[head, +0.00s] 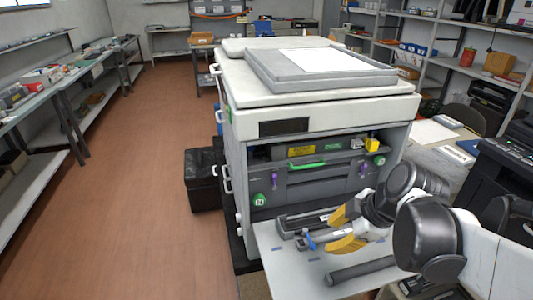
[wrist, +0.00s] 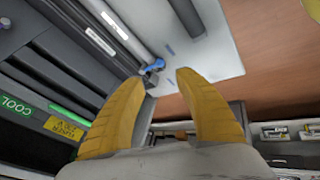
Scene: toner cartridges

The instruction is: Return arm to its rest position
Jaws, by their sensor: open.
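My gripper (head: 331,235) has two yellow fingers and hangs above the lowered light panel (head: 275,262) at the front of the printer (head: 320,122). In the wrist view my gripper (wrist: 160,78) is open, with its fingertips apart and nothing held between them. A long grey unit with a blue handle (head: 310,238) lies at the printer's opening, below and beside the fingers. The blue handle (wrist: 153,67) shows just beyond the fingertips in the wrist view. A dark toner cartridge (head: 358,271) lies on the panel under my arm. My arm hides part of the panel.
The printer's open front shows a green lever (head: 307,164) and a yellow part (head: 372,145). A table with papers (head: 432,133) and a black machine (head: 505,165) stand at the right. A black box (head: 203,180) is left of the printer. The brown floor (head: 140,190) is clear.

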